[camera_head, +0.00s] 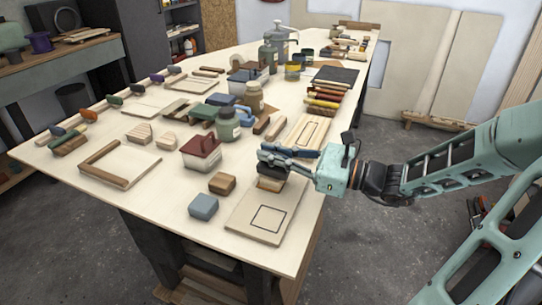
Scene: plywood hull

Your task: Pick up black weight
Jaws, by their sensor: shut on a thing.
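My gripper (262,154) reaches in from the right over the near right part of the plywood table. Its dark fingers point left and are shut on a small dark thing (266,168), which looks like the black weight. The fingers hide much of it, and its outline merges with them. A wooden block (270,185) shows just below the fingers. I cannot tell whether the dark thing touches this block.
A thin board with a square outline (251,228) lies below the gripper at the table's near edge. A brown block (222,183), a blue-grey block (203,207) and a red-topped box (201,153) stand to the left. Bottles and tools crowd the table behind.

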